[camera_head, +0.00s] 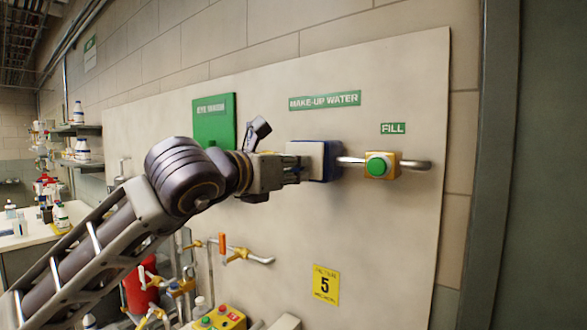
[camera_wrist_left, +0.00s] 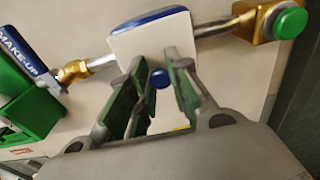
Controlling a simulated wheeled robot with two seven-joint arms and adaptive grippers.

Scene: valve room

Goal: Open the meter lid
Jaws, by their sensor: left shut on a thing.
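The meter is a blue box (camera_head: 331,162) on the wall panel, below the MAKE-UP WATER sign. Its cream front lid (camera_head: 306,149) faces my left gripper (camera_head: 293,171). In the left wrist view the lid (camera_wrist_left: 150,42) shows as a cream plate with a blue edge along its top. A small blue knob (camera_wrist_left: 160,79) sits at its lower edge, between the fingers. My left gripper is shut on this knob. The lid looks flat against the box, though the gripper hides part of it. My right gripper is in neither view.
A metal pipe (camera_head: 414,165) runs right from the meter, with a brass block and green FILL button (camera_head: 377,167) close by. A green box (camera_head: 213,122) is left of the meter. Brass valves (camera_head: 238,254) sit lower down. The panel right of the pipe is clear.

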